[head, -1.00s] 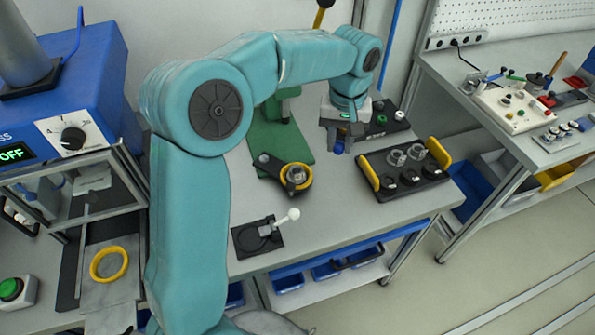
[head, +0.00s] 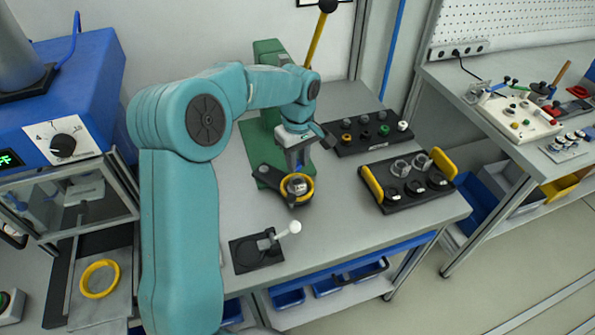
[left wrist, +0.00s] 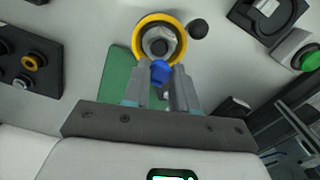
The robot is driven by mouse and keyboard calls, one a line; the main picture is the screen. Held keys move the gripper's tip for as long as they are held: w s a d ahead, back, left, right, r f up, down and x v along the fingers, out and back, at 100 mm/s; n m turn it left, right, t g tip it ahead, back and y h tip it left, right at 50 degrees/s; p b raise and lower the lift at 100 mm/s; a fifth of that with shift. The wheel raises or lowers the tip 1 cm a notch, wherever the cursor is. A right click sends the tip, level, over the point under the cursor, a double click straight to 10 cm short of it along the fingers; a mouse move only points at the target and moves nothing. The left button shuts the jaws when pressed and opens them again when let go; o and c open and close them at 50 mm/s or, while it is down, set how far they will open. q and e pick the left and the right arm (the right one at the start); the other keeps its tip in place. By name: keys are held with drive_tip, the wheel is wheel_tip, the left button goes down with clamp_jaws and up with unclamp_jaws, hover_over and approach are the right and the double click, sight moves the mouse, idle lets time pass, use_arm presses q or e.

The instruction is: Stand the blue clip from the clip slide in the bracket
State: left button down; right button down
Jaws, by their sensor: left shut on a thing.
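My left gripper (head: 298,165) points down just above a black fixture with a yellow ring (head: 309,186) and a metal nut-like piece inside it. In the left wrist view the gripper (left wrist: 161,85) is shut on the small blue clip (left wrist: 161,72). The clip sticks out past the fingertips and overlaps the lower edge of the metal piece (left wrist: 159,41); whether they touch I cannot tell. I cannot tell which part is the bracket or the clip slide. My right gripper is not in view.
A green press (head: 268,52) with a yellow lever stands behind the fixture. A black strip with several knobs (head: 345,147) and a yellow-handled tray (head: 420,203) lie to the right. A black plate with a white-knobbed lever (head: 246,256) is in front. Bare table lies between them.

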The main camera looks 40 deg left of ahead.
sight(298, 166)
use_arm(q)
drive_tip(key=shift+w+f, duration=0.1)
drive_tip(key=shift+f, duration=0.35)
drive_tip(key=f, duration=0.3)
drive_tip(key=shift+s+d+f, duration=0.1)
drive_tip(key=shift+s+f, duration=0.05)
drive_tip(key=shift+s, duration=0.1)
drive_tip(key=shift+w+f, duration=0.25)
drive_tip(key=shift+f, duration=0.15)
drive_tip(key=shift+s+r, duration=0.1)
drive_tip(key=shift+s, duration=0.05)
drive_tip(key=c, duration=0.9)
unclamp_jaws()
drive_tip(key=shift+f, duration=0.25)
drive_tip(key=shift+r, duration=0.15)
